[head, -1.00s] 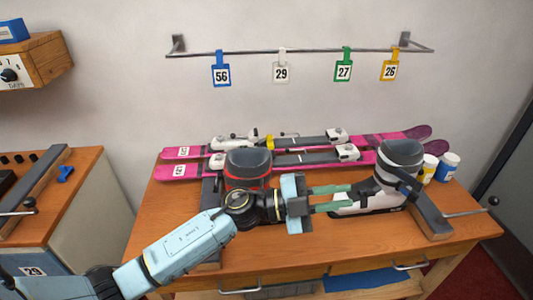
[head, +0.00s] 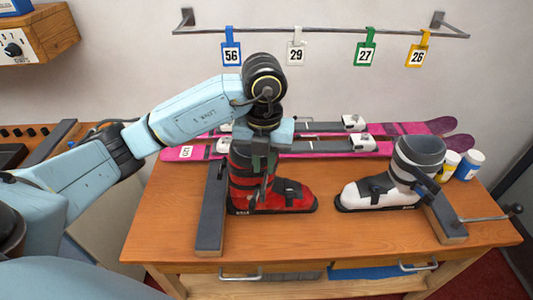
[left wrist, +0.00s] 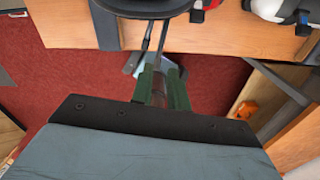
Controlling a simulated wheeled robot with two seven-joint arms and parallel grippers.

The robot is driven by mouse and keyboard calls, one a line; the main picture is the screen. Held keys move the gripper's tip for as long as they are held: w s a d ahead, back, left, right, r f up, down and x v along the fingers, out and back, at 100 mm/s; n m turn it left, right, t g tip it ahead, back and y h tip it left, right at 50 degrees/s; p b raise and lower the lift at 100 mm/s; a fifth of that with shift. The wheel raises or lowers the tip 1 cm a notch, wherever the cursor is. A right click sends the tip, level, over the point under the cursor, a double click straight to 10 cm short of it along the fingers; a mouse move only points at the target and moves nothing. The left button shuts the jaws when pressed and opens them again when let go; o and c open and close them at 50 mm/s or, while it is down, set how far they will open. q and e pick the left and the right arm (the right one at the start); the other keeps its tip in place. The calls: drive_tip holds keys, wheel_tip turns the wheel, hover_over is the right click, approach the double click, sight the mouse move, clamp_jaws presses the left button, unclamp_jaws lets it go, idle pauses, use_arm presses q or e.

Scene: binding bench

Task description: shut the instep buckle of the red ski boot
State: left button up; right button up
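The red ski boot (head: 244,197) stands on the bench, its toe to the right. Its dark instep buckle (head: 288,190) lies across the front of the foot; a thin dark piece rises beside it, and I cannot tell how far the lever is up. My left gripper (head: 264,172) points down in front of the boot's shaft, hiding part of it. Its two green fingers are apart; they also show in the left wrist view (left wrist: 161,88). Thin dark bars pass near them there, and I see no clear grip. My right gripper is out of view.
A white and grey boot (head: 366,194) stands to the right, near a dark bar (head: 446,222) with a lever. Another dark bar (head: 210,220) lies left of the red boot. Pink skis (head: 430,127) lie behind, with two small pots (head: 469,165) at the right.

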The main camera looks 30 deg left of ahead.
sight(274, 179)
use_arm(q)
wheel_tip(274, 179, down, 12)
drive_tip(key=shift+r, duration=0.25)
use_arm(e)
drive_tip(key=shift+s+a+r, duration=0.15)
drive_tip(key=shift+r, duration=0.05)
use_arm(q)
clamp_jaws()
idle(1.2)
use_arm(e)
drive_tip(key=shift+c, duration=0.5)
